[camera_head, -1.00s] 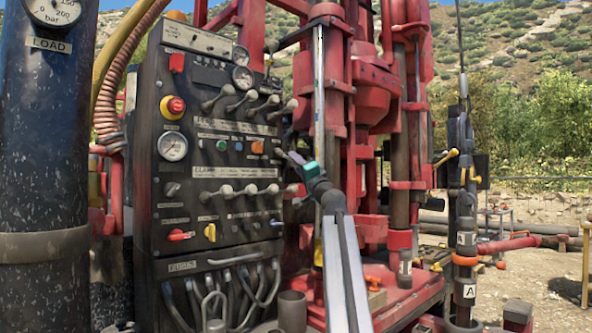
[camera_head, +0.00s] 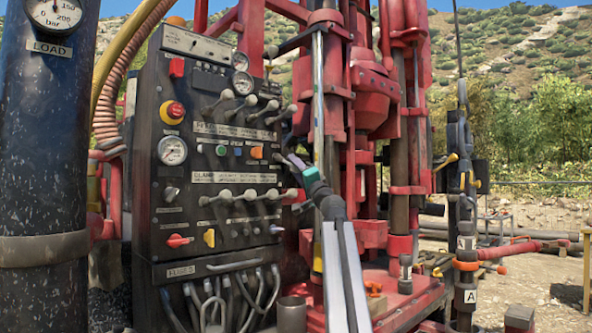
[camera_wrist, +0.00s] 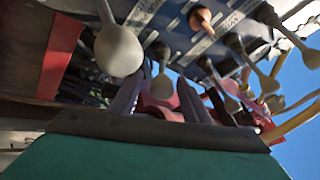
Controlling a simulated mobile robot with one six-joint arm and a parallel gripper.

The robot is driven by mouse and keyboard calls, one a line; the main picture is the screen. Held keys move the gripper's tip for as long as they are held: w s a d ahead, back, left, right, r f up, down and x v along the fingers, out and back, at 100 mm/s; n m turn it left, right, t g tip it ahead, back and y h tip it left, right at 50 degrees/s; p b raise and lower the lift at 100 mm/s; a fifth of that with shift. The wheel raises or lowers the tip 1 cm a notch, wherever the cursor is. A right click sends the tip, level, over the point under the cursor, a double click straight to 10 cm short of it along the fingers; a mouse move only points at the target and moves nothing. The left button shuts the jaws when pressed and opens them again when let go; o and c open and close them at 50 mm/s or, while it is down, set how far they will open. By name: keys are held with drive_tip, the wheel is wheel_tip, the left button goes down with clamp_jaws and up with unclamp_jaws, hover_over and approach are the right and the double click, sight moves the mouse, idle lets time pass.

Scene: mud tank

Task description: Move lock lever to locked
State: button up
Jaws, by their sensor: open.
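The black control panel (camera_head: 205,180) stands left of centre in the head view. It has an upper row of pale ball-ended levers (camera_head: 251,101) and a lower row (camera_head: 248,194). I cannot tell which one is the lock lever, as the labels are too small to read. My gripper (camera_head: 292,160) is open beside the panel's right edge, between the two rows in the picture. In the wrist view its dark fingers (camera_wrist: 160,86) spread to either side of a pale lever knob (camera_wrist: 162,87). I cannot tell whether they touch it. A larger knob (camera_wrist: 119,51) is close on the left.
A red emergency button (camera_head: 172,112), a red knob (camera_head: 178,240) and a yellow knob (camera_head: 209,238) sit on the panel's left part. The red drill mast (camera_head: 372,100) stands close behind my gripper. Cables (camera_head: 225,295) hang below the panel. Open ground lies at the far right.

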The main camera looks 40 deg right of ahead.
drive_tip(key=shift+s+f, duration=0.1)
drive_tip(key=shift+s, duration=0.05)
drive_tip(key=p+v, duration=0.1)
drive_tip(key=v, duration=1.2)
drive_tip(key=shift+s, duration=0.25)
idle(0.7)
